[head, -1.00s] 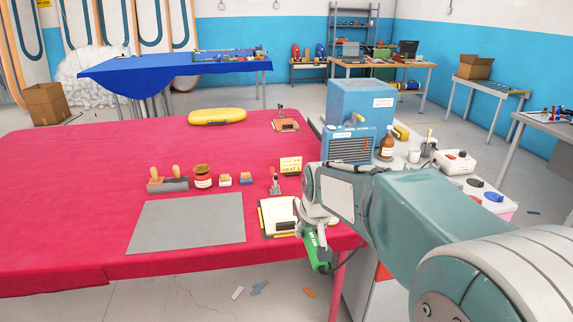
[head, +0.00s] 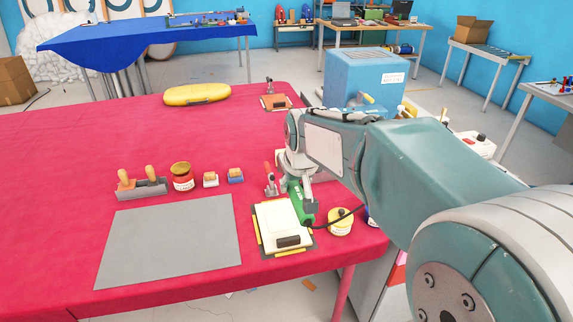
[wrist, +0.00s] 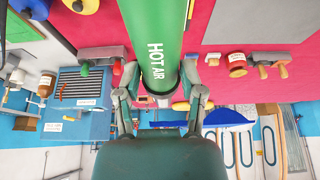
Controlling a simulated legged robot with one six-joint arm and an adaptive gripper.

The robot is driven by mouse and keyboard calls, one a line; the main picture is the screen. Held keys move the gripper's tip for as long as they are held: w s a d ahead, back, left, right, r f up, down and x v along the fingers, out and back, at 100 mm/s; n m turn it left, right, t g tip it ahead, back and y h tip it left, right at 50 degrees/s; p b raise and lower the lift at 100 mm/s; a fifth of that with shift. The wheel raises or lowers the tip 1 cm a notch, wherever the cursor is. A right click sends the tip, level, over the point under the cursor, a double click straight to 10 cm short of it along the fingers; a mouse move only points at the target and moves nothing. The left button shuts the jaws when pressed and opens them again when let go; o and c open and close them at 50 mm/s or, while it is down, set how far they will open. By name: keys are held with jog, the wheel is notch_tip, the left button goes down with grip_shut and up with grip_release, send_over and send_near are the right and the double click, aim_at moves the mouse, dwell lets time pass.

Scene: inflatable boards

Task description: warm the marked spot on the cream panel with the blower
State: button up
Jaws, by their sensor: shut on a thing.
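The cream panel (head: 280,216) lies on a dark board with yellow edges near the red table's front right corner. A dark block-like patch (head: 288,241) sits at its near end; I cannot make out the marked spot. My gripper (head: 297,188) is shut on the green blower (head: 307,208), just right of the panel's far end. In the wrist view, both fingers (wrist: 161,101) close around the blower (wrist: 160,45), which is lettered HOT AIR. Its cord runs off to the right in the head view. The blower's outlet is hard to make out.
A grey mat (head: 170,240) lies left. A tool holder (head: 142,188), a red jar (head: 182,177) and small blocks stand behind the mat. The table's far left is clear.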

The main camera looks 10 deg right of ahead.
jog(key=shift+w+a, duration=0.25)
jog(key=shift+w, duration=0.25)
notch_tip(320, 180, down, 12)
jog(key=shift+d+f, duration=0.15)
jog(key=shift+f, duration=0.1)
dwell(5.6)
jog(key=shift+r, duration=6.05)
